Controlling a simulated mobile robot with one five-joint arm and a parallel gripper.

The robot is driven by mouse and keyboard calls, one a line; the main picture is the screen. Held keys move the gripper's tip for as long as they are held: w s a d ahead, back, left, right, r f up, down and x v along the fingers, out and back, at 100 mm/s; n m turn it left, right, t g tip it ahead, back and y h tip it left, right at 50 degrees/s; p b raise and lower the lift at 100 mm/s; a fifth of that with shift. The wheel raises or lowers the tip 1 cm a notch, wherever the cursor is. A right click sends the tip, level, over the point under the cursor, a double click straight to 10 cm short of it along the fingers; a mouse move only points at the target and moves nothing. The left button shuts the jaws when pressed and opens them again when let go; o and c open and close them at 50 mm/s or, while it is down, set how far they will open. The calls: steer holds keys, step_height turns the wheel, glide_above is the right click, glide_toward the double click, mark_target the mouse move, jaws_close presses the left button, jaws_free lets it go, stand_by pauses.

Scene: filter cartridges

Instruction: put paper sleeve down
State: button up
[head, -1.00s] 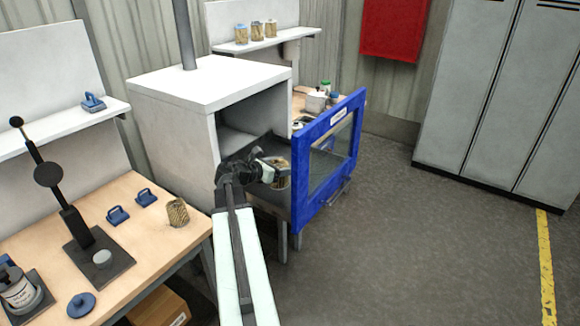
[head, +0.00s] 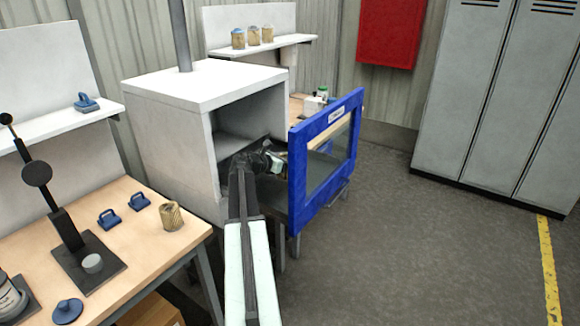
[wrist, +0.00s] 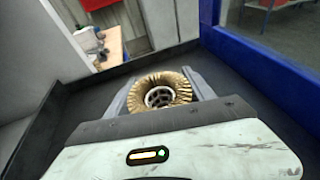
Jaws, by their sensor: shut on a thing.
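A tan pleated paper sleeve (wrist: 160,90) with a dark grid core sits between the two grey fingers of my gripper (wrist: 159,80) in the wrist view. The fingers are shut on its sides. In the head view my gripper (head: 274,162) is at the mouth of the white oven-like cabinet (head: 165,130), behind the open blue door (head: 300,185); the sleeve is hidden there. Below the sleeve is a dark flat surface (wrist: 95,95) with a raised edge. I cannot tell if the sleeve touches it.
Another pleated sleeve (head: 171,217) stands on the wooden bench (head: 150,250), near blue handled pieces (head: 138,201) and a black lever press (head: 62,225). Several jar-like cartridges (head: 253,36) stand on a back shelf. The blue door is close on my right; open floor lies beyond it.

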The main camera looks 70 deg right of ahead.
steer(key=shift+r, duration=0.1)
steer(key=shift+f, duration=0.35)
steer(key=shift+a+f+b, duration=0.15)
steer(key=shift+f+b, duration=0.1)
steer(key=shift+b, duration=0.25)
jaws_close()
steer(key=o, duration=1.4)
jaws_free()
steer(key=shift+c, duration=0.2)
steer(key=shift+o, duration=0.5)
steer(key=shift+d+f, duration=0.15)
steer(key=shift+d, duration=0.05)
steer(key=shift+a, duration=0.1)
